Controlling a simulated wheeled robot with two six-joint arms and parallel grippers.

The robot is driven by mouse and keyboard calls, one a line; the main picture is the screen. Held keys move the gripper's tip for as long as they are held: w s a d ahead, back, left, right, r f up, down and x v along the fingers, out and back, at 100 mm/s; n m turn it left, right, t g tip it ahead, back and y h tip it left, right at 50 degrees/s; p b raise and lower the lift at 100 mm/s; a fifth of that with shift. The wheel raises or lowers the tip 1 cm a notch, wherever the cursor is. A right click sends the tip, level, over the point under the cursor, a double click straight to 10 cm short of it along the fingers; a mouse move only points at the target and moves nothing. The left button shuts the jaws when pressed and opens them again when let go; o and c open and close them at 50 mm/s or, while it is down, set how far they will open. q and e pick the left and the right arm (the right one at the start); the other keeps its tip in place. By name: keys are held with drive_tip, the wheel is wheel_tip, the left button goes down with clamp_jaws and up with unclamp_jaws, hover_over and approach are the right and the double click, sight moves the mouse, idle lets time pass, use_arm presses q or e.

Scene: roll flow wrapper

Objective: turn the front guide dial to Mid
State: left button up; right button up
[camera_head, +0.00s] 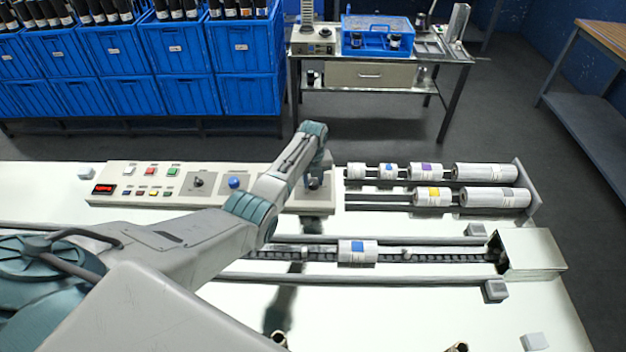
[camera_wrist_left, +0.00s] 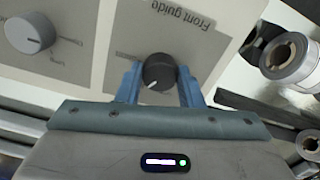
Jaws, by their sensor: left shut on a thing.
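The front guide dial (camera_wrist_left: 159,70) is a dark round knob on a beige panel in the left wrist view. The printed words "Front guide" show upside down beside it. Its white pointer mark aims to the lower left of that view. My left gripper (camera_wrist_left: 159,82) has its two blue fingers on either side of the dial, shut on it. In the head view the left gripper (camera_head: 315,178) reaches down onto the right end of the control panel (camera_head: 135,172), and its arm and fingers mostly hide the dial. The position labels around the dial are not readable. My right gripper is not in view.
A second, grey dial (camera_wrist_left: 30,33) is on the panel, left of the front guide dial in the wrist view. A blue button (camera_head: 234,183) is left of my gripper. White rolls (camera_head: 485,172) on rods stand close to its right. A conveyor (camera_head: 430,257) runs in front.

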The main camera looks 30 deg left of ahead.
sight(313, 182)
use_arm(q)
drive_tip(key=o, duration=1)
drive_tip(key=shift+c, duration=0.2)
drive_tip(key=shift+r, duration=0.1)
wheel_tip(313, 182, up, 11)
drive_tip(key=b, duration=0.2)
drive_tip(key=shift+f, duration=0.2)
